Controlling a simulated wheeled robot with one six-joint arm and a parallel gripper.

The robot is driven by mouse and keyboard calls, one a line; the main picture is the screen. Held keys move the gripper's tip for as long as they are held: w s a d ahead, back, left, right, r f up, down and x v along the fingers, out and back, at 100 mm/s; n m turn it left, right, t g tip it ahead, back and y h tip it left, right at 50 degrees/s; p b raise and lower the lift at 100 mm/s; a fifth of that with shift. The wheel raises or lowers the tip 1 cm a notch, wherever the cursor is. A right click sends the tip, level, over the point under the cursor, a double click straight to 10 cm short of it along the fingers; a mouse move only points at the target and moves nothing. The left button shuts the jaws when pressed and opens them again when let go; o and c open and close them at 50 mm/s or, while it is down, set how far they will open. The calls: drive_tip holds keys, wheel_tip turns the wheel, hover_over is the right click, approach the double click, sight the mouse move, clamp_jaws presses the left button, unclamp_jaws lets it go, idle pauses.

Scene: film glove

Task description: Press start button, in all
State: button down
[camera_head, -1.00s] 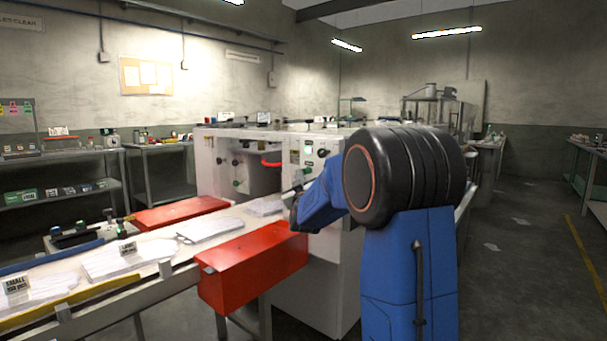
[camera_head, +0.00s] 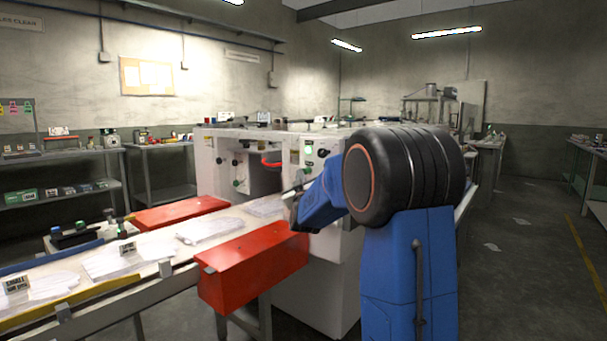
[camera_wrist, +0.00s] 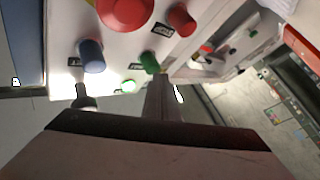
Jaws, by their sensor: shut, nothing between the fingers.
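The white machine (camera_head: 337,265) stands in the middle of the head view with a control panel on its front. In the wrist view the panel carries a green button (camera_wrist: 150,62), a large red button (camera_wrist: 125,10), a smaller red knob (camera_wrist: 182,20), a blue knob (camera_wrist: 92,56) and a black knob (camera_wrist: 83,98). In the head view my arm partly hides the panel and the gripper.
A conveyor (camera_head: 150,250) with flat white gloves runs into the machine from the left. A red box (camera_head: 250,270) stands at its near side, another red cover (camera_head: 180,214) beyond. Shelves line the left wall.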

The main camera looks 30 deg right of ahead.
drive_tip(key=shift+s+a, duration=0.2)
drive_tip(key=shift+a, duration=0.45)
drive_tip(key=shift+s+a, duration=0.3)
drive_tip(key=shift+a, duration=0.5)
drive_tip(key=shift+s+a, duration=0.3)
drive_tip(key=shift+a, duration=0.45)
drive_tip(key=shift+s+a, duration=0.3)
drive_tip(key=shift+a, duration=0.5)
